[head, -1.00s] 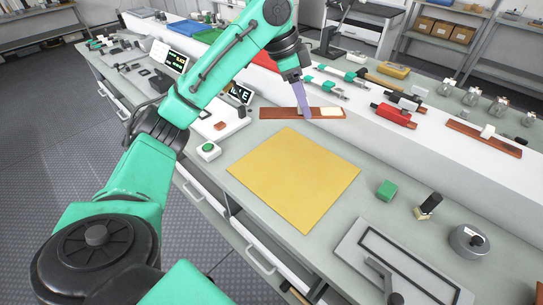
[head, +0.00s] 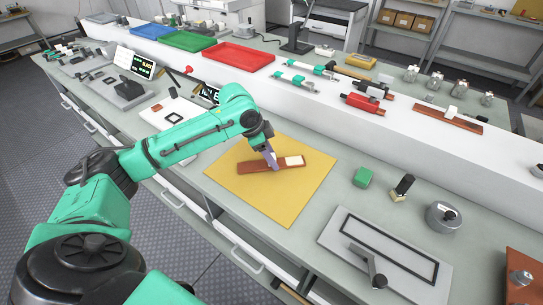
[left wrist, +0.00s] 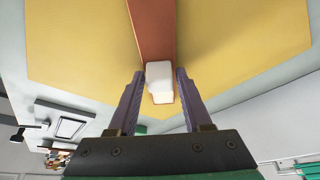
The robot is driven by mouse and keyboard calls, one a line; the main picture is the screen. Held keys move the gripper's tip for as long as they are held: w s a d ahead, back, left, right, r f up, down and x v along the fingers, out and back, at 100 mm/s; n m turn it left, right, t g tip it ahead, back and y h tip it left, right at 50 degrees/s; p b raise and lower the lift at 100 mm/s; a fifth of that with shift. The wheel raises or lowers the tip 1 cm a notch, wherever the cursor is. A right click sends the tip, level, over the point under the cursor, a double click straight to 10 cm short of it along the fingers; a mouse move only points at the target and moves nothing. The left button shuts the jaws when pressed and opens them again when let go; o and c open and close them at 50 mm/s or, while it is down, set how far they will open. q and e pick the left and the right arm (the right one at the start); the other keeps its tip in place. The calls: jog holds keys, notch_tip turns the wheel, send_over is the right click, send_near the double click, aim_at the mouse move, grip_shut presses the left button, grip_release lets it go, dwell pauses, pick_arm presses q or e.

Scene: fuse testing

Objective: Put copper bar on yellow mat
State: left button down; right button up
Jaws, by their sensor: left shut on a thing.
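The copper bar (head: 250,167) is a long reddish-brown strip with a white block (head: 294,160) near its right end. It lies over the upper middle of the yellow mat (head: 265,205); I cannot tell whether it rests on the mat or is held just above it. In the left wrist view the bar (left wrist: 153,30) runs up from a white piece (left wrist: 159,80) between the purple fingers (left wrist: 155,95), with yellow mat (left wrist: 75,45) on both sides. My right gripper is not in view.
Right of the mat are a green block (head: 362,177), a black-topped part (head: 403,186), a round metal weight (head: 443,217) and a grey framed plate (head: 330,232). Behind, a white raised shelf (head: 345,125) holds red and green tools. Trays stand at the back left.

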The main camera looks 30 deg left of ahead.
pick_arm(q)
jog(key=shift+c, duration=1.7)
grip_release()
jog(key=v, duration=1.2)
jog(key=shift+r, duration=0.1)
